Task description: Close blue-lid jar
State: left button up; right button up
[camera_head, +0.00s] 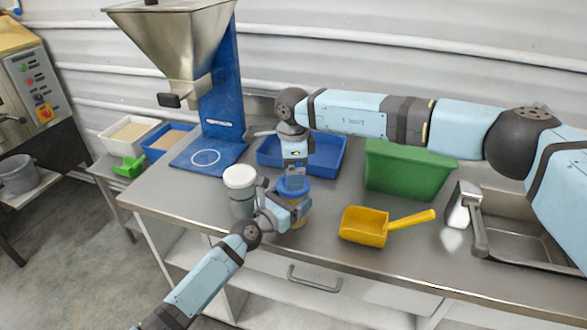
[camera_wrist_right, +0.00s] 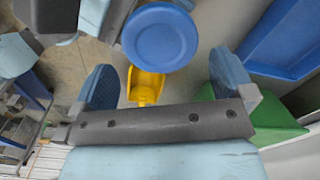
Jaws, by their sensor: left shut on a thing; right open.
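The blue-lid jar (camera_head: 299,222) stands on the steel worktop, upright, with tan contents showing low down. Its blue lid (camera_head: 292,187) sits at the top of the jar; whether it is seated fully I cannot tell. It shows as a round blue disc in the right wrist view (camera_wrist_right: 160,38). My left gripper (camera_head: 290,208) is shut on the jar body from the front left and hides part of it. My right gripper (camera_head: 293,172) points down over the lid, open. In the wrist view its two fingers (camera_wrist_right: 168,82) are apart, with the lid beyond them.
A white-lid jar (camera_head: 240,184) stands close on the left. A yellow scoop (camera_head: 363,227) lies to the right. A blue tray (camera_head: 330,157) and a green bin (camera_head: 405,172) stand behind. The hopper (camera_head: 178,40) is at back left, a sink (camera_head: 520,232) at right.

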jog(key=n, duration=0.1)
jog(key=r+n, duration=0.1)
jog(key=n, duration=0.2)
jog(key=shift+a+r+n, duration=0.1)
jog(key=shift+r+n, duration=0.25)
jog(key=shift+n, duration=0.05)
jog(key=n, duration=0.1)
jog(key=r+n, duration=0.1)
jog(key=n, duration=0.2)
jog(key=shift+r, duration=0.3)
jog(key=shift+f, duration=4.05)
jog(key=c, duration=0.7)
jog(key=shift+c, duration=0.2)
